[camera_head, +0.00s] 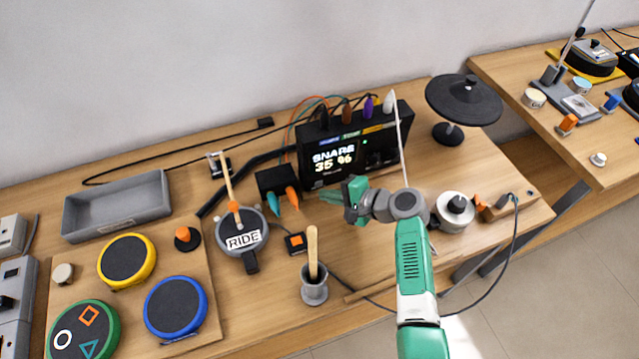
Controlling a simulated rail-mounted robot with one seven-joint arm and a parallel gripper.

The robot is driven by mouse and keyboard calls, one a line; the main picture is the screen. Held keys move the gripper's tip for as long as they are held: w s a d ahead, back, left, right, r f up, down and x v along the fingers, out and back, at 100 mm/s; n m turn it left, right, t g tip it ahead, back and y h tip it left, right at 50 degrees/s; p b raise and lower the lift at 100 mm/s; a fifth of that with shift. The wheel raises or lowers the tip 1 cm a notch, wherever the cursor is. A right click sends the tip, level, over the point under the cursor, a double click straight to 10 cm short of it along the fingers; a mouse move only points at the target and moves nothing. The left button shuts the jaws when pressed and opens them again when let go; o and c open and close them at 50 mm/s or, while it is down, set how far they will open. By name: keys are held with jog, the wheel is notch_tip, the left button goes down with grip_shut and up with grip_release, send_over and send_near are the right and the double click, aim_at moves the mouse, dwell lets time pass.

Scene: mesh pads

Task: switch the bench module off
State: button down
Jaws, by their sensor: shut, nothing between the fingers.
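The bench module (320,180) is a black box at the back of the bench. Its lit screen (334,157) reads "SNARE 35 %", and a small green light shows beside it. Coloured plugs stand along its top edge. My gripper (347,197) is shut and empty, just in front of the module's lower front. I cannot tell whether it touches the module. My arm covers part of the bench to the right, and the module's controls are too small and dark to make out.
A black cymbal pad (464,98) stands right of the module. A small black box with teal and orange plugs (276,181) sits left of it. The RIDE pad (242,238) and a grey cup holding a stick (313,287) are nearer. A grey tray (118,205) lies at left.

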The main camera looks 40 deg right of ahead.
jog(key=shift+w, duration=0.1)
dwell(0.3)
jog(key=shift+w+d+b, duration=0.15)
jog(key=shift+w+b, duration=0.2)
jog(key=shift+w+d+b, duration=0.15)
jog(key=shift+w+b, duration=0.2)
jog(key=shift+b, duration=0.1)
dwell(0.4)
jog(key=shift+s+a+r+p, duration=0.25)
jog(key=shift+s+p, duration=0.4)
jog(key=shift+p, duration=0.4)
jog(key=shift+s+a+f, duration=0.1)
jog(key=shift+s+f, duration=0.1)
jog(key=shift+f, duration=0.05)
